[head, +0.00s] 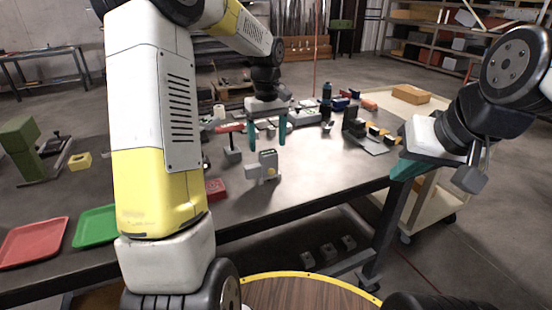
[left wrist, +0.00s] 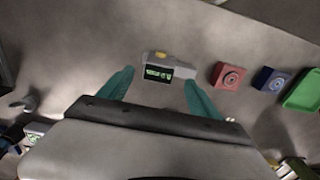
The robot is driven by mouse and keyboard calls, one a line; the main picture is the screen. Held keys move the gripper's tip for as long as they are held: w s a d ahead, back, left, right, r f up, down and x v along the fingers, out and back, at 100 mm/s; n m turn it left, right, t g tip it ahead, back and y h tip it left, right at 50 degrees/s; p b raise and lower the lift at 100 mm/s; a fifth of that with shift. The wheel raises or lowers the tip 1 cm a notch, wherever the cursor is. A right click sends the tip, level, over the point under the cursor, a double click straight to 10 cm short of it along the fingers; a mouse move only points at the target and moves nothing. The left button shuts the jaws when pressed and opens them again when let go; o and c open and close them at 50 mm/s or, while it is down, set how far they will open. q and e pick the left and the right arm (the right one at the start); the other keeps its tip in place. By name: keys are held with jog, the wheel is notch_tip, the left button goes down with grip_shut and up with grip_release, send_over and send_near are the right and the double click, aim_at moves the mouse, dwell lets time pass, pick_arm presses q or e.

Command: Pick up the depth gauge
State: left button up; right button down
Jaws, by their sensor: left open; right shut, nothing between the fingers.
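A small grey device with a lit display, which looks like the depth gauge (head: 264,166), stands on the table near its front edge. In the left wrist view the device (left wrist: 158,66) shows a green display and a yellow spot, just beyond and between the fingertips. My left gripper (head: 268,142) is open with teal fingers pointing down, above and slightly behind the device in the head view. Its fingers also show in the left wrist view (left wrist: 159,84), with nothing held. My right gripper (head: 404,170) is shut and empty, off the table's right front edge.
A red block (head: 215,189) sits left of the device; a blue block (left wrist: 270,78) lies beyond it in the left wrist view. A green tray (head: 92,226) and a red tray (head: 34,243) lie at left. Several tools crowd the table's back. The table right of the device is clear.

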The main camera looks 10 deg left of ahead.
aim_at(268, 152)
pick_arm(q)
notch_tip(268, 152, down, 5)
jog(key=shift+w+d+r, duration=0.1)
